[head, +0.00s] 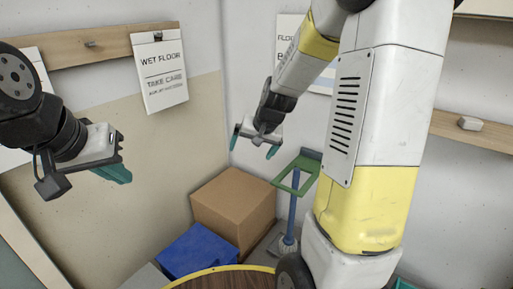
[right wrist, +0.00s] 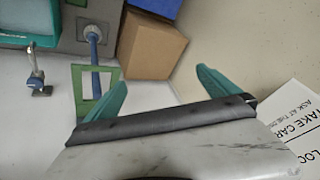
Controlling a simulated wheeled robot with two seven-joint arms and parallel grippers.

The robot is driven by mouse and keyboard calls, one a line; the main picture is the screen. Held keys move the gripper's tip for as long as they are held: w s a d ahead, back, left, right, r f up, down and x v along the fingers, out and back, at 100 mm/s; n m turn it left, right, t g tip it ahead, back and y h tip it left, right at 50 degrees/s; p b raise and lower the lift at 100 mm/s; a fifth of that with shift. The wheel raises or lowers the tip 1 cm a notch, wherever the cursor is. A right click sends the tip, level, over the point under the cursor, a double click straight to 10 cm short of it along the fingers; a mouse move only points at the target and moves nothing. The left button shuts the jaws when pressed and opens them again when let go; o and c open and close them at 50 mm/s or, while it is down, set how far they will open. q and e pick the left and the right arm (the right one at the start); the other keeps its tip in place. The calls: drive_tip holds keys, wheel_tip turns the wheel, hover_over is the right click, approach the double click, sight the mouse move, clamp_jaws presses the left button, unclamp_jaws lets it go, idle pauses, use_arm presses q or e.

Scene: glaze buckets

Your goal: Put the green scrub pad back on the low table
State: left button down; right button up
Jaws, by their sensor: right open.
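I cannot make out the green scrub pad in either view. A round brown wooden top with a yellow rim (head: 222,269) shows at the bottom of the head view; I cannot tell if it is the low table. My right gripper (head: 253,146) is open and empty, raised in front of the back wall. Its two teal fingers stand apart in the right wrist view (right wrist: 160,82). My left gripper (head: 114,173) is raised at the left, seen from the side; its fingers overlap, so its opening is unclear.
A cardboard box (head: 233,207) and a blue box (head: 197,250) stand in the corner. A green bracket (head: 309,157) on the wall surrounds a blue mop handle (head: 293,205). A wooden rail (head: 112,47) holds a paper sign (head: 160,73). A teal object (right wrist: 25,22) is partly cut off.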

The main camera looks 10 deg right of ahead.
drive_tip(key=s+r+n, duration=0.1)
drive_tip(key=s+r, duration=0.3)
drive_tip(key=s, duration=0.3)
drive_tip(key=s+a+r+n, duration=0.1)
drive_tip(key=s+r, duration=0.3)
drive_tip(key=s, duration=0.4)
drive_tip(key=s+r+n, duration=0.2)
drive_tip(key=s+r, duration=0.2)
drive_tip(key=s, duration=0.4)
drive_tip(key=shift+a+r, duration=0.35)
drive_tip(key=shift+a, duration=0.05)
drive_tip(key=shift+s, duration=0.1)
